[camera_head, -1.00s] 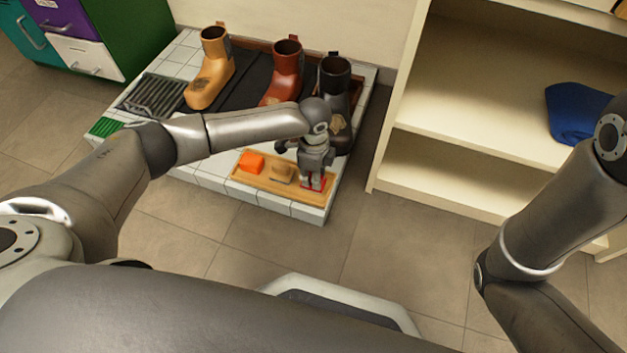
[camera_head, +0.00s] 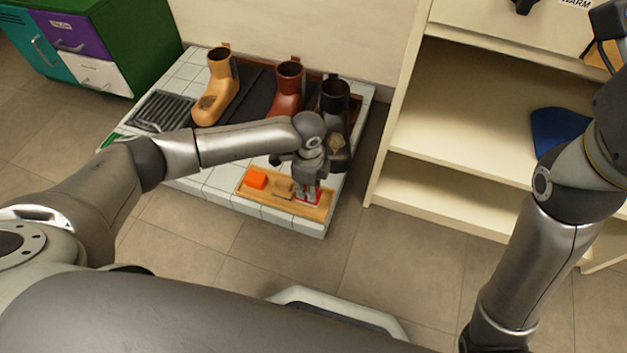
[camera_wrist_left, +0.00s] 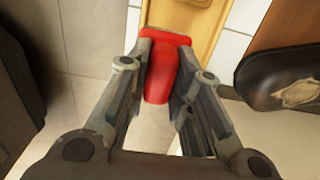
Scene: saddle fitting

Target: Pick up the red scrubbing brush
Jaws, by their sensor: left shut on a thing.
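The red scrubbing brush (camera_head: 317,197) is at the right end of the wooden tray (camera_head: 270,203). My left gripper (camera_head: 308,190) reaches down onto it from above. In the left wrist view the fingers are shut on the sides of the brush (camera_wrist_left: 159,82), with its wide red end toward the tray (camera_wrist_left: 188,14). I cannot tell whether the brush still touches the tray.
An orange block (camera_head: 256,178) lies on the tray, with a tan brush beside it partly hidden. Tan (camera_head: 217,88), red-brown (camera_head: 288,88) and black (camera_head: 335,97) boots stand behind on the tiled platform. A shelf (camera_head: 470,120) holding a blue item (camera_head: 556,130) stands right.

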